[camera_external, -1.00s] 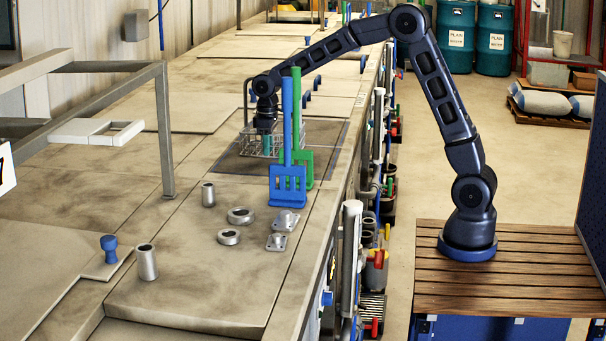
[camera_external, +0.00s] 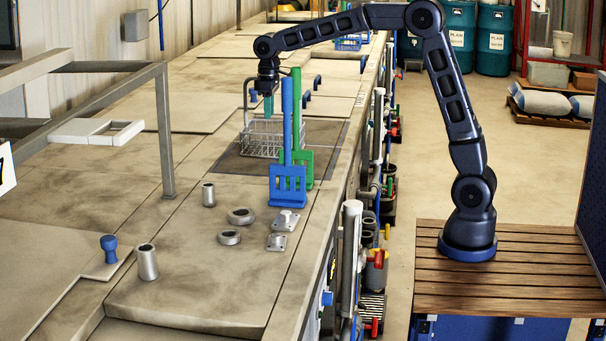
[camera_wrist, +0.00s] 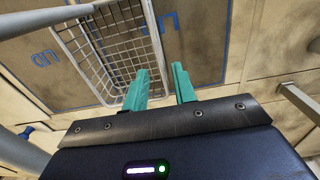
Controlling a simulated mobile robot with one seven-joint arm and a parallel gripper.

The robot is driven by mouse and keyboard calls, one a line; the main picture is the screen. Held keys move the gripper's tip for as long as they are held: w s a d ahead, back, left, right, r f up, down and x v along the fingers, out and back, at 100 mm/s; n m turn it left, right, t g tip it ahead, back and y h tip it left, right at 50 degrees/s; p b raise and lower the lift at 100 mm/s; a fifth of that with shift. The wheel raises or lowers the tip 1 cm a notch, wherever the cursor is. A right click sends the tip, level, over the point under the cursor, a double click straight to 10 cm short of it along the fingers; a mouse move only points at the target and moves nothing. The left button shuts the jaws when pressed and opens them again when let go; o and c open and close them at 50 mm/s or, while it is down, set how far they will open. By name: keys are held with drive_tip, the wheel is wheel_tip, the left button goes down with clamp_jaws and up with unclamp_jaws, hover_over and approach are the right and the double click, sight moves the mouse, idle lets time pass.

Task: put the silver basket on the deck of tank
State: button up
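The silver basket (camera_external: 262,143), an open wire mesh box, sits on a dark, blue-outlined rectangle of the tank deck (camera_external: 228,160). In the wrist view the basket (camera_wrist: 110,48) lies to the upper left of my fingers, over the outlined panel with blue lettering (camera_wrist: 185,50). My gripper (camera_external: 268,106) hangs above the basket, pointing down. The basket's right side is partly hidden behind blue and green upright tools in the external view.
A blue slotted paddle (camera_external: 288,185) and a green one (camera_external: 309,165) stand upright close to the basket. Metal cylinders (camera_external: 208,195), rings (camera_external: 241,216) and flanged plates (camera_external: 286,219) lie on the nearer deck. A metal frame (camera_external: 168,130) stands at left.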

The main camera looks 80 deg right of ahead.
drive_tip(key=s+a+r+t, duration=0.1)
drive_tip(key=s+a+r, duration=0.15)
drive_tip(key=s, duration=0.35)
drive_tip(key=s+a+r, duration=0.2)
drive_tip(key=s+r, duration=0.1)
drive_tip(key=s, duration=0.3)
drive_tip(key=s+a+f+t, duration=0.1)
drive_tip(key=s+a+f, duration=0.1)
drive_tip(key=s, duration=0.8)
drive_tip(key=s+a+f+t, duration=0.1)
drive_tip(key=s+a+f, duration=0.1)
drive_tip(key=s, duration=0.8)
drive_tip(key=s+a+f+t, duration=0.1)
drive_tip(key=s+a+f, duration=0.1)
drive_tip(key=s, duration=0.8)
drive_tip(key=shift+s+a+f+t, duration=0.15)
drive_tip(key=shift+s+a+t, duration=0.1)
drive_tip(key=shift+s+t, duration=0.1)
